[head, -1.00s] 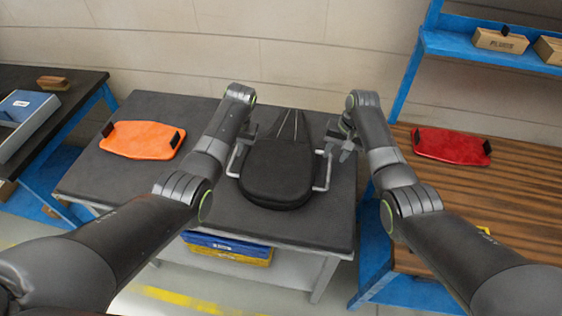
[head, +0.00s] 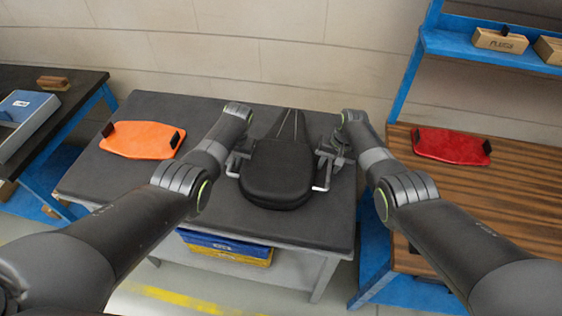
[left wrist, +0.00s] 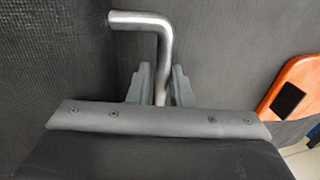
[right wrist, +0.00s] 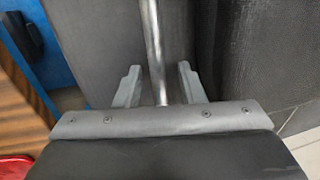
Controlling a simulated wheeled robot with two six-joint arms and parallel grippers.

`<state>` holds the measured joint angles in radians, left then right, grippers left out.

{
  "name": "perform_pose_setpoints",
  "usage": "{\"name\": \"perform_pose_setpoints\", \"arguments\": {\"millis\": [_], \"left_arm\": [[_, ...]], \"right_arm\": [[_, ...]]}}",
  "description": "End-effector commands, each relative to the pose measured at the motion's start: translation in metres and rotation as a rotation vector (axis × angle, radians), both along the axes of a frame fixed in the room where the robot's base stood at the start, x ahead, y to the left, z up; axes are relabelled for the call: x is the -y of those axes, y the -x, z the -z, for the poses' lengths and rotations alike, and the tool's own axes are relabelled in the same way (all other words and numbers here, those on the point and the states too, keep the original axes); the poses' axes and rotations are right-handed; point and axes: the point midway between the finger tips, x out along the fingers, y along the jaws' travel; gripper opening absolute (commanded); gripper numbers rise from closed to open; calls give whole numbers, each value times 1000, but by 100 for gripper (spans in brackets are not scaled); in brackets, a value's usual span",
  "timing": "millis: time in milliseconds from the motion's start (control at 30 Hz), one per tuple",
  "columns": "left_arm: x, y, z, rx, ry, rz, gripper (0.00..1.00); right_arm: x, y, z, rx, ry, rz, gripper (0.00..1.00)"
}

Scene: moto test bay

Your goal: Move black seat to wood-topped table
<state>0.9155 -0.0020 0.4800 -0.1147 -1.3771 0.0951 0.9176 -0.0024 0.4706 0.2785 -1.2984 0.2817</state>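The black seat (head: 277,178) lies on the dark-topped table (head: 215,215), with a metal handle on each side. My left gripper (head: 238,158) is at its left handle. In the left wrist view, the bent handle (left wrist: 162,60) runs between two open fingers, with narrow gaps beside it. My right gripper (head: 328,160) is at the right handle. In the right wrist view, this handle (right wrist: 154,45) passes between two fingers, well apart and clear of it. The wood-topped table (head: 480,215) stands to the right.
A red seat (head: 452,147) lies at the back of the wood-topped table. An orange seat (head: 142,140) lies left of the black one. The wood top's middle is partly hidden by my right arm.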

Motion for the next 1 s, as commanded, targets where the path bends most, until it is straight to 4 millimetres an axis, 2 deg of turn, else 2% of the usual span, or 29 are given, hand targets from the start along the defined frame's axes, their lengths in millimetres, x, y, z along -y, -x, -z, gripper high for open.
{"name": "perform_pose_setpoints", "arguments": {"millis": [67, 200, 333, 1000], "left_arm": [[0, 0, 0, 0, 0, 0, 16], [0, 0, 0, 0, 0, 0, 0], [0, 0, 0, 0, 0, 0, 0], [0, 0, 0, -1, 0, 0, 0]], "right_arm": [[0, 0, 0, 0, 0, 0, 33], [0, 0, 0, 0, 0, 0, 15], [0, 0, 0, 0, 0, 0, 0], [0, 0, 0, -1, 0, 1, 0]]}}
